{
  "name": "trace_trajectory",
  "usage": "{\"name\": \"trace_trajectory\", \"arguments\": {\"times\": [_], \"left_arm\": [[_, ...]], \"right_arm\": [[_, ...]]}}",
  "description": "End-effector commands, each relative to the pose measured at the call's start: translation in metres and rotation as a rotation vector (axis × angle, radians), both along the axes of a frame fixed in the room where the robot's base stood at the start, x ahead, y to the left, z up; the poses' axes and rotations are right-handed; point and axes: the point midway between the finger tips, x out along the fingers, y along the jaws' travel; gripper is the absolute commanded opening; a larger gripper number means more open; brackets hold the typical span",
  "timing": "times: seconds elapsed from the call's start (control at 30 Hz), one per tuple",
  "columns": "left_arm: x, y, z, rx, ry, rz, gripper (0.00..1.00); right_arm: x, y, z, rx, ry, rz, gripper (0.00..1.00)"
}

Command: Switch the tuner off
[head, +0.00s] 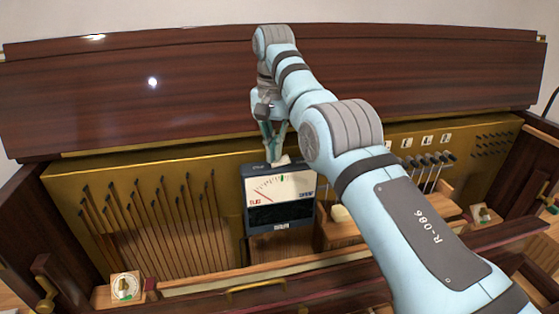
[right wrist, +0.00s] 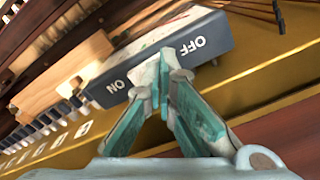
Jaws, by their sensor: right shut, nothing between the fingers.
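The tuner (head: 281,214) is a dark blue-grey box with a pale dial, standing upright in the middle of the piano front. Its top face (right wrist: 215,32) shows in the right wrist view with the words ON on the left and OFF on the right. My right gripper (head: 274,158) is shut and empty, pointing down at the tuner's top edge. In the right wrist view its fingertips (right wrist: 164,62) lie between the two words. A small pale piece (head: 284,160), perhaps the switch, shows beside the fingertips; they partly hide that spot, and contact cannot be told. My left gripper is out of view.
Thin dark rods (head: 150,215) stand left of the tuner. Several dark-headed pins (head: 428,162) stand at the right. A wooden block with a small dial (head: 125,286) sits at the front left. The dark wooden lid (head: 150,100) rises behind my right arm.

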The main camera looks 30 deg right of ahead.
Motion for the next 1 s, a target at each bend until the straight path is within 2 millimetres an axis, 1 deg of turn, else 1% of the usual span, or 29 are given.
{"name": "trace_trajectory", "arguments": {"times": [0.03, 0.1, 0.4, 0.5, 1.0], "left_arm": [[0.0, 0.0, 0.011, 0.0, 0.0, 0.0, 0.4], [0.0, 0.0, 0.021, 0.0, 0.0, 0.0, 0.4], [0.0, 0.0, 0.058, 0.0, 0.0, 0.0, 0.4], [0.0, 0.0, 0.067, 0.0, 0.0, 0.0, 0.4], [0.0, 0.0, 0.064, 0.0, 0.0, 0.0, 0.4]], "right_arm": [[0.0, 0.0, 0.012, 0.0, -0.001, 0.0, 0.0], [0.0, 0.0, 0.022, 0.0, -0.001, 0.0, 0.0], [0.0, 0.0, 0.059, 0.0, -0.001, 0.0, 0.0], [0.0, 0.0, 0.067, 0.0, -0.001, 0.0, 0.0], [0.0, 0.0, 0.065, 0.0, -0.001, 0.0, 0.0]]}}
